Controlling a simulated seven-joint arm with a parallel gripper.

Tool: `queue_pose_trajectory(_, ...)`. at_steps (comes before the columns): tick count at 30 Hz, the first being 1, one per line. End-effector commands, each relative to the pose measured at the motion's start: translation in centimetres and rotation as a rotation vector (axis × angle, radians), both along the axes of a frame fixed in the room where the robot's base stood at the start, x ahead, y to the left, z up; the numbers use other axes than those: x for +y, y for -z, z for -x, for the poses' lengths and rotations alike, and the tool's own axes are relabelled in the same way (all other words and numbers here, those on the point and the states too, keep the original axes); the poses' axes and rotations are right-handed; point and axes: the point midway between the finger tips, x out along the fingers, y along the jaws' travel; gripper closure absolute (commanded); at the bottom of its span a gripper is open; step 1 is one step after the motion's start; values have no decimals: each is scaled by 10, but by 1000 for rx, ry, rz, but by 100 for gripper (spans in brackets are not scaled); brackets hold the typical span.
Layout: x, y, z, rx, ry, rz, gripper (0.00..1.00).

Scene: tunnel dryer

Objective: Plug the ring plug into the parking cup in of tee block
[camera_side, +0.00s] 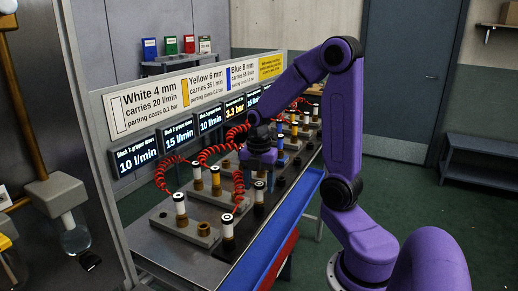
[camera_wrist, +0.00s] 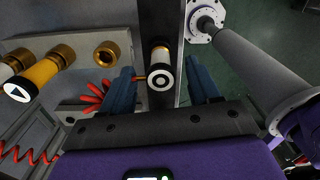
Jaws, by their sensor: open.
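My gripper (camera_wrist: 162,72) is open, with its two blue fingers on either side of the ring plug. In the side view my gripper (camera_side: 259,158) is low over the blocks at mid-bench, and which plug there bears the ring is unclear. I cannot make out any tee mark, so the tee block and its parking cup cannot be told apart.
A yellow plug (camera_wrist: 35,80) with an arrow mark and an empty brass socket (camera_wrist: 107,53) lie left of my fingers. Red coiled hoses (camera_side: 222,152) hang between the plugs and the sign panel (camera_side: 150,105). A blue tray (camera_side: 265,240) runs along the bench front.

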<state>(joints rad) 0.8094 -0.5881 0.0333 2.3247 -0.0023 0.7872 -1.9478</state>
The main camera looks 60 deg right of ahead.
Motion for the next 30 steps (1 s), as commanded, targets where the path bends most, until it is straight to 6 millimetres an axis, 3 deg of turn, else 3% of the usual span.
queue_pose_trajectory(18,0,-123,-1,-3,0,1,39)
queue_pose_trajectory(24,0,-141,-1,-1,1,0,39)
queue_pose_trajectory(30,0,-145,-1,0,1,0,39)
